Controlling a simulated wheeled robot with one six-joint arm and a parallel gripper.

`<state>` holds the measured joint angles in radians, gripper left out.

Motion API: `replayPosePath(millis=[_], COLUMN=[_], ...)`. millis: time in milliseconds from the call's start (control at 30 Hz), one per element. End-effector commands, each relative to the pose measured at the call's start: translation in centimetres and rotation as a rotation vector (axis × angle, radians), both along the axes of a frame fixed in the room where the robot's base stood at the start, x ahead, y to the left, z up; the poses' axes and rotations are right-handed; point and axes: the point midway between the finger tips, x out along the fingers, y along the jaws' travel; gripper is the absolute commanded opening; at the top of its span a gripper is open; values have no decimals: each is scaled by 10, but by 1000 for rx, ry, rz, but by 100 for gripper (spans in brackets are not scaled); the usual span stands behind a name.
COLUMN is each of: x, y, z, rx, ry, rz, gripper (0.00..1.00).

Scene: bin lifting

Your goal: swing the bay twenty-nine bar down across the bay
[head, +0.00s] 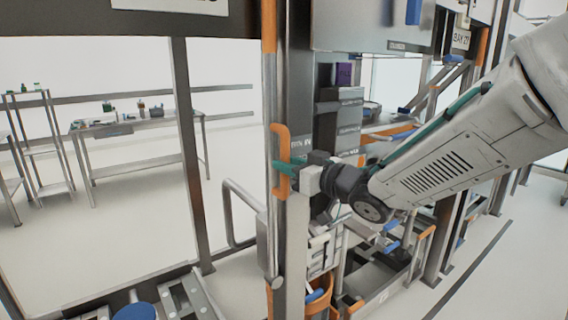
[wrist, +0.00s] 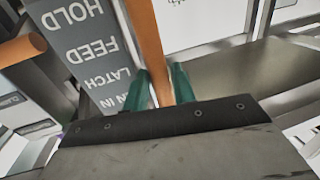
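A steel bar (head: 270,226) stands upright along a dark post, with an orange section at its upper end (head: 268,25). No bay number is readable on it. An orange D-shaped handle (head: 282,140) is fixed to the bar at mid height. My gripper (head: 284,167) reaches it from the right, its teal fingers around the handle's grip. In the wrist view the orange handle (wrist: 147,40) runs between the two fingers of my gripper (wrist: 161,88), which look closed against both sides. The far fingertip is partly hidden by the handle.
A grey plate (wrist: 78,42) with upside-down words including HOLD, FEED and LATCH is beside the handle. A bent tube rail (head: 229,215) stands left of the bar. Dark boxes (head: 338,130) are stacked behind my wrist. A bench (head: 135,126) stands far left, with open floor before it.

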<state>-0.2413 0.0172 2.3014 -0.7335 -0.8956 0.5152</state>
Motion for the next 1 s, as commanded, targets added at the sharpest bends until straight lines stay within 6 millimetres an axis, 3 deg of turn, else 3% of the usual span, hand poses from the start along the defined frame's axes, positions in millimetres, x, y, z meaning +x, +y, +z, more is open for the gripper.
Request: replayPosePath(millis=[433, 533, 833, 1000], x=[10, 10, 7, -3], y=[11, 11, 16, 36], z=[0, 0, 0, -2], rx=[-1, -1, -15, -66], ry=[-1, -1, -9, -42], rz=[0, 0, 0, 2], gripper=[26, 0, 0, 0])
